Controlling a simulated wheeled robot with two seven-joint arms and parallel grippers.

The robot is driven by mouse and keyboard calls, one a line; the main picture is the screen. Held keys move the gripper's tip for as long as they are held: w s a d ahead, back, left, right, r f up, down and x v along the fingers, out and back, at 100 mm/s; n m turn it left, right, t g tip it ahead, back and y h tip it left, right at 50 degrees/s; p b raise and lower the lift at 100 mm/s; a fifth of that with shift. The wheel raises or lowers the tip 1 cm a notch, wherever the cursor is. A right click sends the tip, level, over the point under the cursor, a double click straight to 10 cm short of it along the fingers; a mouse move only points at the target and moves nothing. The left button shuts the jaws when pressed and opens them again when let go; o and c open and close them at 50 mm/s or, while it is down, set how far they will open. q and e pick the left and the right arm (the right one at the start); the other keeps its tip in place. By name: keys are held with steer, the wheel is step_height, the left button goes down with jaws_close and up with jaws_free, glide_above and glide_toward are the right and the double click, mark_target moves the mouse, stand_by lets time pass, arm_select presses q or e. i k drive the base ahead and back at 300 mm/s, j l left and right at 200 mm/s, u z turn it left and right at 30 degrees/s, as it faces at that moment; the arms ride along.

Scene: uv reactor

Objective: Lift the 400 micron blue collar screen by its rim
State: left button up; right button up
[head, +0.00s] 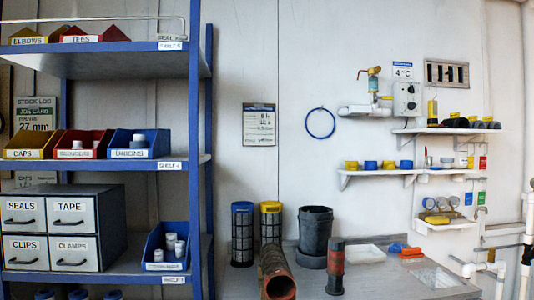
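The blue collar screen (242,236) is a dark mesh cylinder with a blue rim. It stands upright at the back left of the bench, close to the wall. Its micron marking is too small to read. A similar screen with a yellow collar (270,224) stands upright just to its right. Neither of my grippers shows in the head view, and nothing is seen touching the blue collar screen.
A reddish pipe (275,268) lies in front of the screens. The blue shelf rack (194,150) rises to the left.

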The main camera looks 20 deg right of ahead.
mark_target(243, 246)
steer(key=i+l+z, duration=0.45)
steer(key=i, duration=0.35)
steer(key=l, duration=0.05)
